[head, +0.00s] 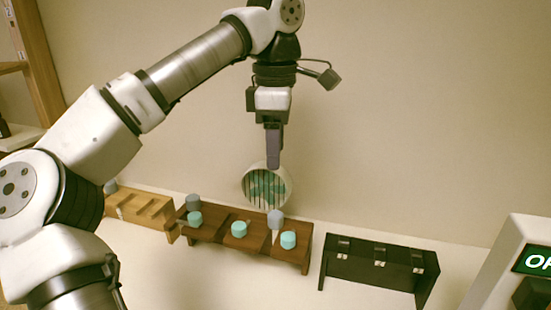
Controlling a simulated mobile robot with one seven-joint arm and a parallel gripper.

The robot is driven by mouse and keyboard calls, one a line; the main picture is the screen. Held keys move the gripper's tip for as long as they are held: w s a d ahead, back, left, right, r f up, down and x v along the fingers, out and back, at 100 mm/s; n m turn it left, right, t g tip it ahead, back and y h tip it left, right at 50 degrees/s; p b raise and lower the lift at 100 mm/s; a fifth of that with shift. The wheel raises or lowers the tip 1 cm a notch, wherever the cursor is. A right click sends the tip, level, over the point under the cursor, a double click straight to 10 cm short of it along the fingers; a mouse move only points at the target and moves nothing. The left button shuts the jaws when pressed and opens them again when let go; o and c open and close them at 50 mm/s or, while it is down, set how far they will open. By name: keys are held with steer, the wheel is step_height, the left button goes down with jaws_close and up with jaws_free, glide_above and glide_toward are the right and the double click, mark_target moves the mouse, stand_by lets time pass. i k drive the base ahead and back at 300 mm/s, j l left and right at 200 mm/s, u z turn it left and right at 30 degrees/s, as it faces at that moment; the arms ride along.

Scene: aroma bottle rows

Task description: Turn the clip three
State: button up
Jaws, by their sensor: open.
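My gripper (274,163) points straight down above the dark brown rack, in front of the wall. It is seen edge-on, with nothing visible held in it. The black rack (365,272) at the right has several small pale-edged fittings along its top, which may be clips; they are too small to make out, and I see no number on them. The brown rack (210,232) stands in the middle, below my gripper, with a teal cap (239,229), another teal cap (288,240) and a grey cap (275,217) among those on it.
A light wooden rack (150,212) stands at the left, partly behind my arm. A round white-rimmed slatted holder (247,183) is behind the brown rack. A white box with a green sign (535,262) is at the right edge.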

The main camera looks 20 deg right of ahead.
mark_target(288, 239)
steer(key=k+j, duration=0.15)
steer(key=k, duration=0.35)
steer(key=k+j, duration=0.2)
steer(key=k, duration=0.3)
